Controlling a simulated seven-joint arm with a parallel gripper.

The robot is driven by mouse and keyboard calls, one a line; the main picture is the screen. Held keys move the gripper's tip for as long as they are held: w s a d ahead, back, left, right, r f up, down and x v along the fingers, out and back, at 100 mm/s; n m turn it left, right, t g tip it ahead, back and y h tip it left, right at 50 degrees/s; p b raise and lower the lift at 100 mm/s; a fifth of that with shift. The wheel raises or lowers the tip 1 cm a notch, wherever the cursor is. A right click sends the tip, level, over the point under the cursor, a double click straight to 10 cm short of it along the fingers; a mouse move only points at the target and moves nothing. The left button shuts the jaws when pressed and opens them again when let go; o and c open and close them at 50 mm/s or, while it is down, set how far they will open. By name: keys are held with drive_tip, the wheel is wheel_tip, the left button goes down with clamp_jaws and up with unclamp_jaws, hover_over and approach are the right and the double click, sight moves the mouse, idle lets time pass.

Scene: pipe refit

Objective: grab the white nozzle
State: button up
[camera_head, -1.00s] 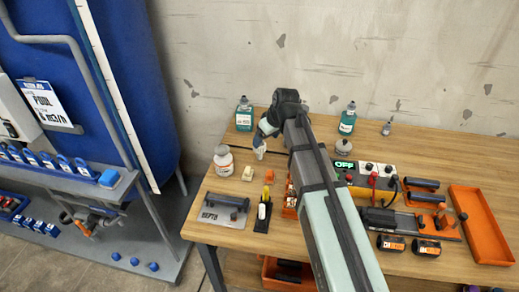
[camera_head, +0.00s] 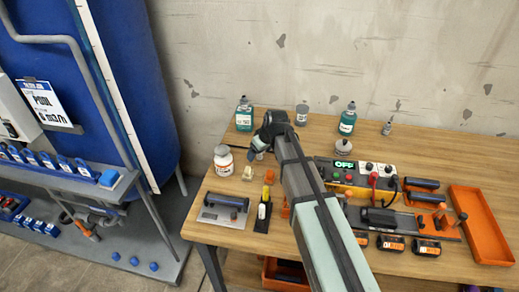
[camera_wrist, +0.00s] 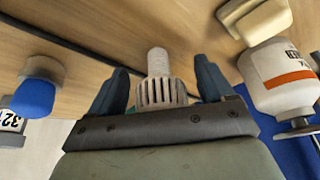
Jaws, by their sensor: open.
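The white nozzle (camera_wrist: 160,90) has a slim rounded tip and a wider ribbed base. In the wrist view it is between my two open fingers, with a gap on each side near the tip; the gripper body hides its lower end. My gripper (camera_wrist: 162,66) is open and holds nothing. In the head view my gripper (camera_head: 254,154) is low over the left part of the table, right of the white bottle, and the nozzle cannot be made out there.
A white bottle with an orange label (camera_head: 223,160) and a cream block (camera_head: 249,173) are close by. A teal bottle (camera_head: 244,116) and a grey jar (camera_head: 301,116) stand behind. A grey plate (camera_head: 222,212) lies in front. The orange tray (camera_head: 482,225) is far right.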

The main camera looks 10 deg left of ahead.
drive_tip(key=shift+w+a+f, duration=0.15)
drive_tip(key=shift+w+f, duration=0.05)
drive_tip(key=shift+f, duration=0.35)
drive_tip(key=c, duration=1)
